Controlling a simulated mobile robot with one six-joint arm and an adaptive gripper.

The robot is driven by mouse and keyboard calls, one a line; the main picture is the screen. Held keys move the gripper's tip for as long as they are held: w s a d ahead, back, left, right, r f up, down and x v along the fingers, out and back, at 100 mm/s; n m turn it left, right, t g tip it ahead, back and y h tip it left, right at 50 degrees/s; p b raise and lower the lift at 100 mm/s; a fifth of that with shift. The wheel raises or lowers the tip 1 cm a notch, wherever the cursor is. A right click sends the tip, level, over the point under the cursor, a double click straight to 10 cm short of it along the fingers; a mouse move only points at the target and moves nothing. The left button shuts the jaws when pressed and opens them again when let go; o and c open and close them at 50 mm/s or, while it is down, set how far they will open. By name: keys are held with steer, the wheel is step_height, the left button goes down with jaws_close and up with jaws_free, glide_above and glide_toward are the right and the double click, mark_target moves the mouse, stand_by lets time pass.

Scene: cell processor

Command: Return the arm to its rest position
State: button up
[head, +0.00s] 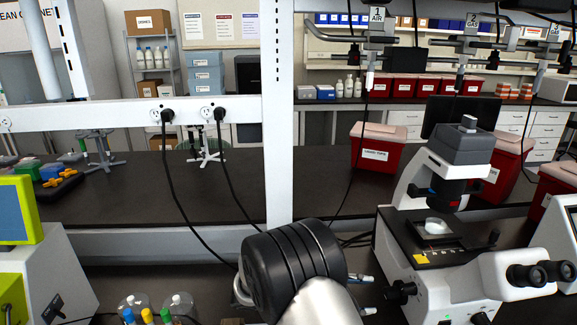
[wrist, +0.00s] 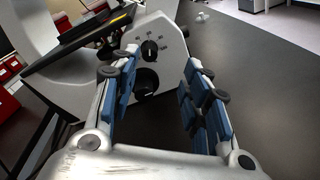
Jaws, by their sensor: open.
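My gripper (wrist: 158,62) is open in the wrist view, its two blue-padded fingers wide apart with nothing held between them. Beyond the fingers is the white side of the microscope (wrist: 170,45) with black knobs on it. I cannot tell the exact gap between fingers and microscope. In the head view my arm rises from the bottom centre, and its dark joint stands left of the microscope (head: 455,272). Small pale-blue tips show just right of that joint, seemingly my fingers; the rest of the gripper is hidden behind the arm.
A white dish (head: 438,226) sits on the microscope stage. Bottles with coloured caps (head: 150,312) stand left of my arm. A white machine with a green-framed screen (head: 18,210) is at far left. Black cables (head: 183,200) hang behind the arm. Red bins (head: 377,150) stand behind the microscope.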

steer(key=s+d+r+m+g+y, duration=0.25)
steer(key=s+r+y, duration=0.2)
steer(key=s, duration=0.25)
steer(key=s+a+r+m+t+y, duration=0.3)
steer(key=s+y, duration=0.3)
steer(key=s, duration=0.2)
steer(key=s+a+r+m+t+y, duration=0.3)
steer(key=s+m+t+y, duration=0.1)
steer(key=s, duration=0.5)
steer(key=shift+a+m+y, duration=0.3)
steer(key=shift+m+y, duration=0.25)
steer(key=shift+y, duration=0.7)
steer(key=shift+t, duration=0.25)
